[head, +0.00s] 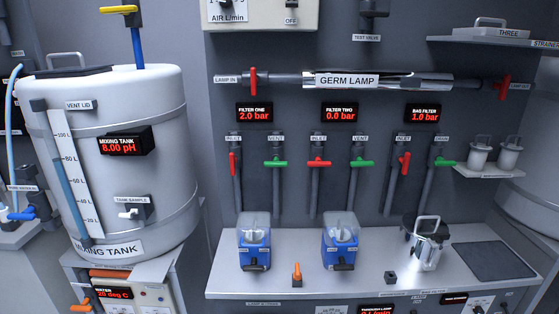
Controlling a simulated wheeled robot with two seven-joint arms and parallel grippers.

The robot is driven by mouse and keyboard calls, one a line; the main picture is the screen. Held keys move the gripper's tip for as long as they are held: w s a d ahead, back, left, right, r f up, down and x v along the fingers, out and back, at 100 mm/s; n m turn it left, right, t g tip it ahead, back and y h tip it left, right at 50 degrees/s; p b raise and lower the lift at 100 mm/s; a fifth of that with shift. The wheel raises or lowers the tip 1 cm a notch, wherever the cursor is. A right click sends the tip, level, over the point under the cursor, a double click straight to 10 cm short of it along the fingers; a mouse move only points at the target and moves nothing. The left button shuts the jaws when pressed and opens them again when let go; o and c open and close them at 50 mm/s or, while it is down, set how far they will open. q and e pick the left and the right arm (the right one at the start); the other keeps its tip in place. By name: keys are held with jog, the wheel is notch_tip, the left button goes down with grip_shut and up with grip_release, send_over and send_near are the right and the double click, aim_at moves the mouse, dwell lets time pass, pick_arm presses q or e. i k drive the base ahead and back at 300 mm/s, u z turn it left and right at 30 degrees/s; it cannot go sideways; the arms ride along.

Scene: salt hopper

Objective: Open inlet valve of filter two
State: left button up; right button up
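The filter two inlet valve has a red handle (319,162), lying crosswise on its vertical pipe (315,192) under an inlet label. The filter two display (340,113) above reads 0.0 bar. Its vent valve with a green handle (362,163) is just to the right, also crosswise. A blue filter housing with a clear top (341,243) stands on the bench below. Neither of my grippers shows in the head view.
Filter one's red inlet handle (233,162) stands along its pipe; its green vent handle (275,162) lies crosswise. Another blue housing (254,245) and a metal vessel (427,246) stand on the bench (297,252). The mixing tank (118,178) fills the left. The wall before the valves is unobstructed.

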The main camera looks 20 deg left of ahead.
aim_at(318, 163)
jog(key=u, duration=0.75)
jog(key=i, duration=0.75)
jog(key=u, duration=0.35)
